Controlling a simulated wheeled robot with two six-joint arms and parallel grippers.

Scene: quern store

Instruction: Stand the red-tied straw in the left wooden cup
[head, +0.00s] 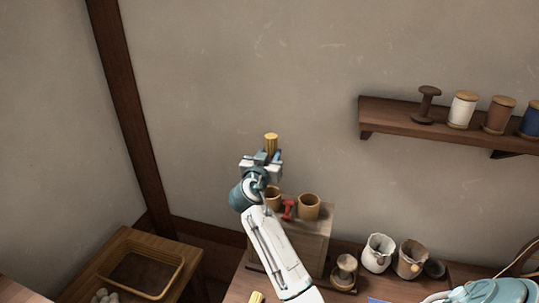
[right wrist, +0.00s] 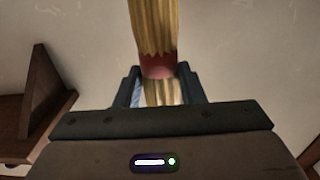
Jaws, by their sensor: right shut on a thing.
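The red-tied straw (head: 271,143) stands upright in my right gripper (head: 265,158), which is shut on it. In the right wrist view the straw (right wrist: 156,28) rises between the fingers (right wrist: 158,88), with its red tie (right wrist: 158,66) at the fingertips. The left wooden cup (head: 275,198) stands on a wooden block (head: 305,245), partly hidden by my right arm. The gripper shows above this cup in the head view; I cannot tell whether it is straight over it. The straw's lower end is hidden. My left gripper is not in view.
A red spool-shaped thing (head: 289,209) stands between the left cup and a second wooden cup (head: 309,206). Two chipped pots (head: 378,254) (head: 410,260) stand to the right. A wall shelf (head: 400,116) holds spools. Another straw piece (head: 257,298) shows at the bottom edge.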

